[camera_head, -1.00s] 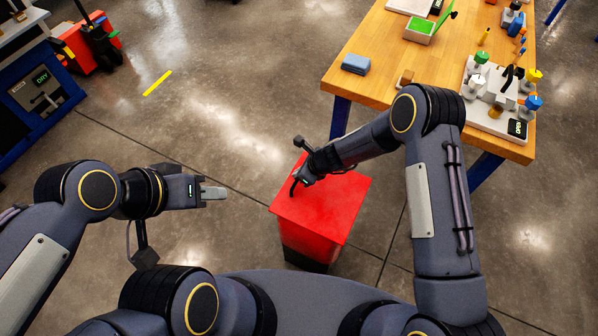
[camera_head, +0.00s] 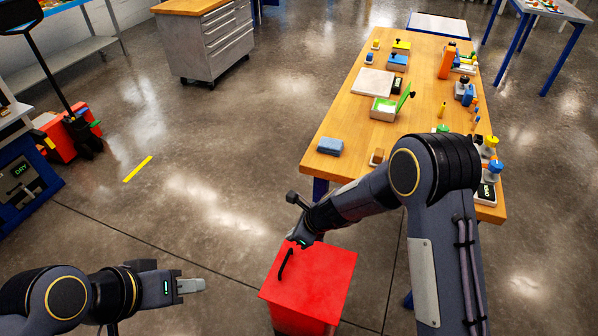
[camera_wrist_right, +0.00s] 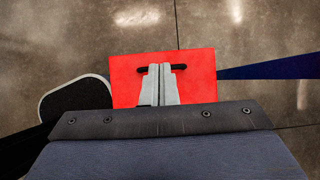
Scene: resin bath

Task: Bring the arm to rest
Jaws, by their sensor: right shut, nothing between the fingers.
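My right gripper (camera_wrist_right: 160,72) is shut and empty in the right wrist view, its two pale fingers side by side. It points down over a red box (camera_wrist_right: 126,73) with a black handle (camera_wrist_right: 178,68) on its top. The fingertips overlap the handle in that view; I cannot tell whether they touch it. In the head view the right hand (camera_head: 304,236) is above the far edge of the red box (camera_head: 318,285). My left gripper (camera_head: 190,286) is out over open floor at lower left, with nothing seen in it. Its fingers are edge-on, so their opening cannot be told.
A red pallet jack (camera_head: 70,135) and a grey drawer cabinet (camera_head: 215,45) stand further off.

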